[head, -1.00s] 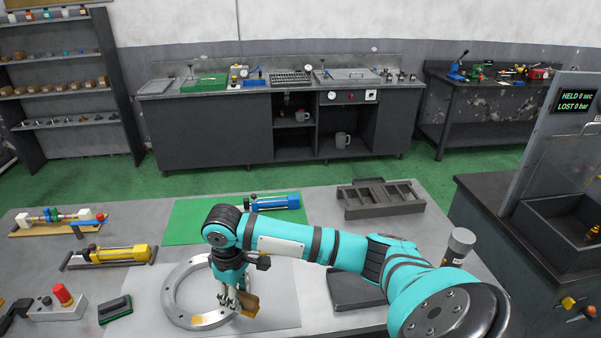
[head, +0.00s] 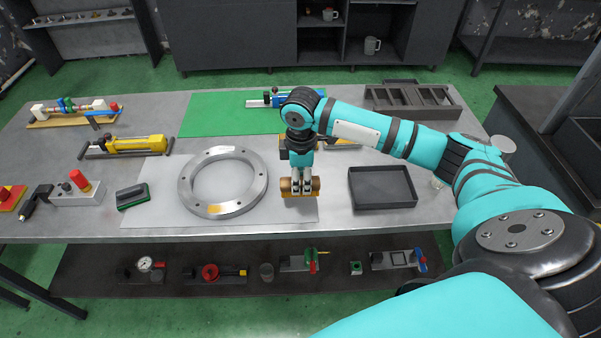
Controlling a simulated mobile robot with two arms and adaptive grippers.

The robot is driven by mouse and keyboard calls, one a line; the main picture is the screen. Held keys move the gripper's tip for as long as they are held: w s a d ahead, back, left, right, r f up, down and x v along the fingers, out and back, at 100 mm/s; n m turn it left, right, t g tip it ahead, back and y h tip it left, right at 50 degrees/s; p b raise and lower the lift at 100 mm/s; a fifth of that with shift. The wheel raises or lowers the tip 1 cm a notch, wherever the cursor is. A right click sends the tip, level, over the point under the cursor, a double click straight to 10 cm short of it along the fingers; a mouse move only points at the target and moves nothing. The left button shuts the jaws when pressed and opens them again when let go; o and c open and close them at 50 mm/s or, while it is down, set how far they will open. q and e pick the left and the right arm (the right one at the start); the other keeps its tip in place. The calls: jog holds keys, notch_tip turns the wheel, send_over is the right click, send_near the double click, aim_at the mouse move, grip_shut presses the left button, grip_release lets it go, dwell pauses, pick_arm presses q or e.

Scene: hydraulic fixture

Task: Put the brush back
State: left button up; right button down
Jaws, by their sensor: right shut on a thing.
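My right gripper (head: 300,184) is shut on a brown block-like thing with a pale yellowish lower edge, which I take to be the brush (head: 314,187). The fingers cover its middle. It is at or just above the white sheet (head: 150,226), right of the grey metal ring (head: 187,190); I cannot tell whether it touches the sheet. A dark shallow tray (head: 382,190) lies empty to the right of the gripper. My left gripper is not in view.
A green-and-black block (head: 132,195) lies left of the ring. A yellow cylinder fixture (head: 130,146) and a red-knobbed box (head: 77,190) stand farther left. A dark slotted rack (head: 413,100) is at the back right. A lower shelf (head: 215,290) holds several parts.

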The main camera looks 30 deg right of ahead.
jog(key=w+d, duration=0.2)
jog(key=w, duration=0.1)
jog(key=shift+w+f, duration=0.15)
jog(key=shift+w, duration=0.1)
notch_tip(320, 180, down, 2)
jog(key=shift+s+f+p, duration=0.1)
jog(key=shift+f+p, duration=0.15)
jog(key=shift+p, duration=0.5)
jog(key=shift+f, duration=0.55)
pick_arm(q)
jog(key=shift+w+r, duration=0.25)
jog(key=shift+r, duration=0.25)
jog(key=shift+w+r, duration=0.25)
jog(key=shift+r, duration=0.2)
pick_arm(e)
jog(key=c, duration=0.9)
grip_release()
jog(key=shift+f, duration=0.15)
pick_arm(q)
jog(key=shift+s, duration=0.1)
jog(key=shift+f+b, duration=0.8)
pick_arm(e)
notch_tip(320, 180, up, 12)
jog(key=shift+r, duration=0.15)
